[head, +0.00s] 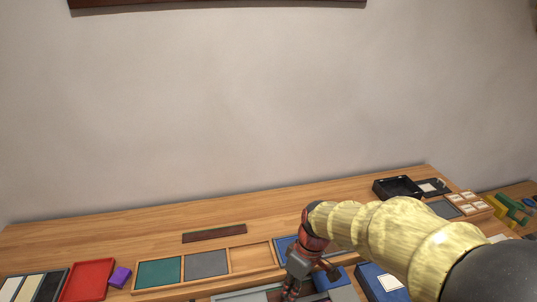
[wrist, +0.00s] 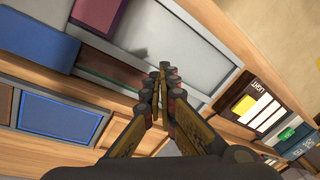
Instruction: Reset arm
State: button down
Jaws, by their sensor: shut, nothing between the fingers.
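My yellow arm (head: 400,235) reaches in from the lower right in the head view. My gripper (head: 291,290) points down over the front part of the wooden table. In the wrist view my gripper (wrist: 163,72) is shut, its fingertips together and empty. It is above a grey-white panel (wrist: 190,45). Cream and dark strips (head: 32,288), which look like keys, lie at the far left of the table in the head view, well apart from my gripper. Part of the tabletop is hidden behind my arm.
A wooden tray with green (head: 159,273) and grey (head: 206,264) sections lies left of my gripper. A red tray (head: 88,280) and purple block (head: 120,278) are further left. A black box (head: 397,188) stands at the back right. A panel with a yellow square (wrist: 243,105) is at right in the wrist view.

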jog(key=s+d+r+m+t+h, duration=0.1)
jog(key=s+d+r+m+t, duration=0.2)
jog(key=r, duration=0.6)
jog(key=s+d+r+m+t+h, duration=0.1)
jog(key=s+d+r+m+t, duration=0.2)
jog(key=s+d+r+m, duration=0.3)
jog(key=s+d+r, duration=0.3)
jog(key=s+d, duration=0.1)
jog(key=shift+s+m+t, duration=0.15)
jog(key=shift+m+t, duration=0.15)
jog(key=shift+m, duration=0.1)
